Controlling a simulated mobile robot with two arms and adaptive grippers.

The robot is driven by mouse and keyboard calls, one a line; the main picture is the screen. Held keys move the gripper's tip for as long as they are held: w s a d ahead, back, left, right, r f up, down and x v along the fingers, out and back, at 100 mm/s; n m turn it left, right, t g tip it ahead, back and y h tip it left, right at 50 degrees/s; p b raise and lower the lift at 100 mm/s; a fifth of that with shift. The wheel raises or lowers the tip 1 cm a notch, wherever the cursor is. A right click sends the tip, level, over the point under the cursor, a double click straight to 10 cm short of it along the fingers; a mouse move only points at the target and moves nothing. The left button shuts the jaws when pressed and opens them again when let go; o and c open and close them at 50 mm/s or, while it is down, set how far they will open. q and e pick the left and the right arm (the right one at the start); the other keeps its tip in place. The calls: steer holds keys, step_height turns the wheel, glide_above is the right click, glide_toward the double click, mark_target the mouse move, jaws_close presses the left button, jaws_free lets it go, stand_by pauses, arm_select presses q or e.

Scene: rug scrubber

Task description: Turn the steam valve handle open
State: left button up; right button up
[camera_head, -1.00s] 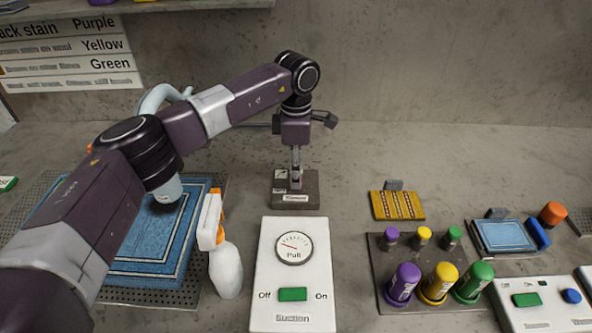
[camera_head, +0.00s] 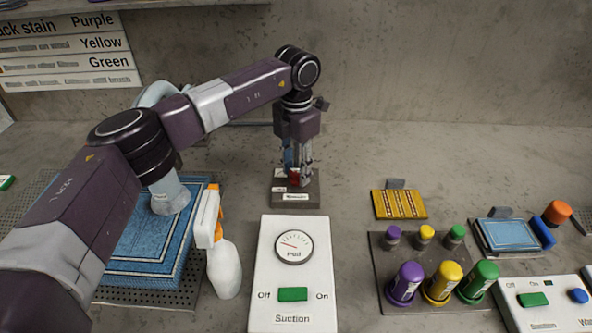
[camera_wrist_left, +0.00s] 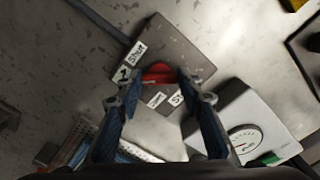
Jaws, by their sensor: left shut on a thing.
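The steam valve is a dark grey plate (camera_head: 308,200) with a small red handle (camera_head: 294,179) and white labels, standing on the counter behind the suction panel. My left gripper (camera_head: 297,175) points down over it, shut on the red handle. In the left wrist view the red handle (camera_wrist_left: 159,73) sits between the two fingertips (camera_wrist_left: 157,86), on the grey plate (camera_wrist_left: 180,45). One label there reads "Shut". The fingers partly hide the handle in the head view, so its exact angle is hard to tell. My right gripper is not in view.
A white suction panel (camera_head: 266,265) with gauge and green switch stands in front of the valve. A white spray bottle (camera_head: 224,265) and a blue rug (camera_head: 150,245) are left of it. Coloured bottles on a dark tray (camera_head: 385,270) stand right.

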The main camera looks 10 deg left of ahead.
mark_target(296, 173)
arm_select(q)
steer(key=n, duration=0.4)
steer(key=shift+n+b, duration=0.3)
steer(key=n, duration=0.4)
steer(key=shift+w+r+n, duration=0.1)
steer(key=shift+n, duration=0.3)
steer(key=o, duration=1.2)
steer(key=shift+c, duration=0.2)
step_height(296, 173, up, 12)
